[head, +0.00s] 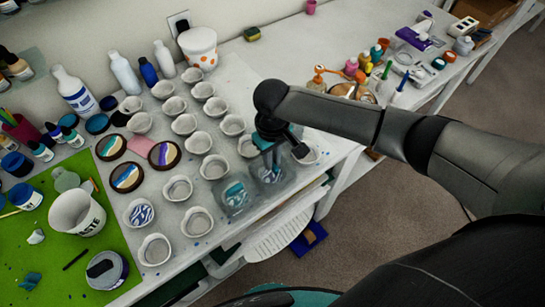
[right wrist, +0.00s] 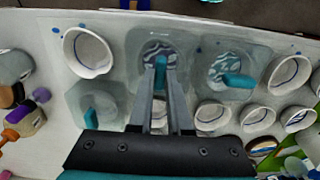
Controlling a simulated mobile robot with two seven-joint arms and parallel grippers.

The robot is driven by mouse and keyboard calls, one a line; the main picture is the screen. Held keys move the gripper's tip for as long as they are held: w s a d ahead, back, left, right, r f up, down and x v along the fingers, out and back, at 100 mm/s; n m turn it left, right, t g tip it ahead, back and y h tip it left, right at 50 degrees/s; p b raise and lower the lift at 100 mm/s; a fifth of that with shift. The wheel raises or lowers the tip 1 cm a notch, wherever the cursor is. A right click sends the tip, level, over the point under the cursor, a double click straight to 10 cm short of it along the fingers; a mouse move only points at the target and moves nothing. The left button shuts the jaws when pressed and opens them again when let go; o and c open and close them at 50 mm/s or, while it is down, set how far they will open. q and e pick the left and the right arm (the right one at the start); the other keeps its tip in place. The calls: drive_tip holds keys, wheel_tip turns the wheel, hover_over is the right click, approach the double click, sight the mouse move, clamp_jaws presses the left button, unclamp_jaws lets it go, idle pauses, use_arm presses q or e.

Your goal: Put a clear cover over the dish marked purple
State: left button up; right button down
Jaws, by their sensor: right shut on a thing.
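My right gripper (head: 272,146) is shut on the teal handle (right wrist: 160,68) of a clear cover (head: 270,176). In the right wrist view this cover (right wrist: 182,50) is around or just above a dish (right wrist: 157,52) with a blue and white swirl. I cannot tell whether its rim touches the table. A second clear cover (head: 236,198) with a teal handle stands over a swirled dish; it also shows in the right wrist view (right wrist: 245,68). A third clear cover (right wrist: 95,106) stands beside my gripper. My left gripper is not in view.
Several empty white cups (head: 199,143) stand in rows left of the covers. Striped round coasters (head: 165,154) lie beyond them, by a green mat (head: 62,255). One empty cup (right wrist: 88,52) stands close to the held cover. The table's front edge is near.

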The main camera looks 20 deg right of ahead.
drive_tip(key=c, duration=0.8)
unclamp_jaws()
wheel_tip(320, 180, up, 15)
drive_tip(key=shift+r+p, duration=0.15)
drive_tip(key=shift+p, duration=0.5)
